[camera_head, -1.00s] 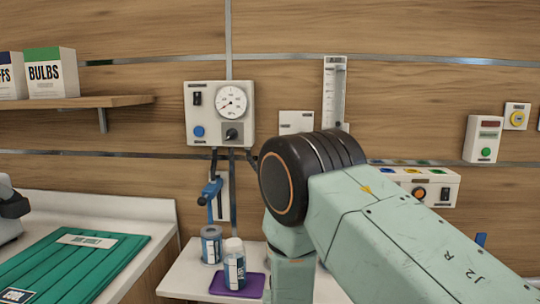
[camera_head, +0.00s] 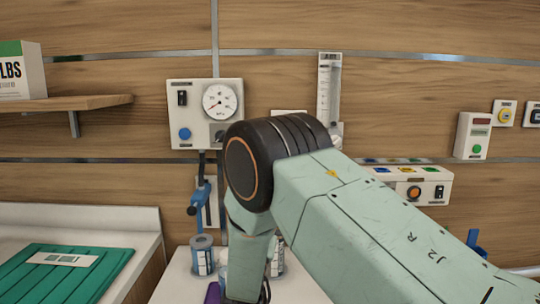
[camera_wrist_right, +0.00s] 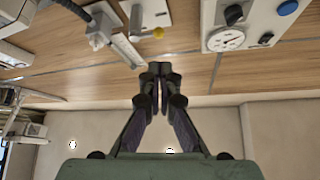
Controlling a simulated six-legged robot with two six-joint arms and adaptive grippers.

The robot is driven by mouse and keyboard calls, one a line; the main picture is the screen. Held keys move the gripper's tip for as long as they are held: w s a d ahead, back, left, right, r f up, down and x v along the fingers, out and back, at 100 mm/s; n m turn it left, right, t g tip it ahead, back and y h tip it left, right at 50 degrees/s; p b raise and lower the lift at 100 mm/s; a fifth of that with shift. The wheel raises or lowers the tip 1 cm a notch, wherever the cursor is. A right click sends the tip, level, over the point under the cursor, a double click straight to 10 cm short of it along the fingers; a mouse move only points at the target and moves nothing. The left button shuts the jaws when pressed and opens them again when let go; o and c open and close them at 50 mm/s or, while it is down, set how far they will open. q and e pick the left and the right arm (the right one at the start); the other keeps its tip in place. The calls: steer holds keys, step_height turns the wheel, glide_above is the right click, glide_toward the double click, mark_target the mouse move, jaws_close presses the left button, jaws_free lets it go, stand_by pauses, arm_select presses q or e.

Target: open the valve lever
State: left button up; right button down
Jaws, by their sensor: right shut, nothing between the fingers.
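A blue fitting with a lever-like handle (camera_head: 200,195), which looks to be the valve lever, is mounted on the wall below the gauge panel (camera_head: 206,113) in the head view. My right arm crosses in front, just right of it, and its lower part points down over the small table. The gauge panel also shows upside down there (camera_wrist_right: 240,28). I cannot see the blue fitting in the wrist view. My left gripper is not in view.
A grey-labelled jar (camera_head: 203,258) stands on the white table (camera_head: 172,283), with other items partly hidden behind my arm. A flowmeter tube (camera_head: 328,88) and a control box (camera_head: 410,185) are on the wall. A green mat (camera_head: 65,275) lies on the left counter.

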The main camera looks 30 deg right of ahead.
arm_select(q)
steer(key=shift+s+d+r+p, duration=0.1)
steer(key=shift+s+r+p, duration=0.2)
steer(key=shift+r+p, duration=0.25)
arm_select(e)
steer(key=w+d+r+m+g, duration=0.1)
steer(key=w+d+r, duration=0.7)
steer(key=shift+w, duration=0.25)
stand_by(0.5)
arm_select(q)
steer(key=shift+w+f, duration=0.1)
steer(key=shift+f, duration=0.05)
arm_select(e)
steer(key=shift+w+m+h, duration=0.15)
steer(key=shift+m+h, duration=0.15)
steer(key=shift+m, duration=0.2)
steer(key=shift+r+g, duration=0.1)
steer(key=shift+g, duration=0.2)
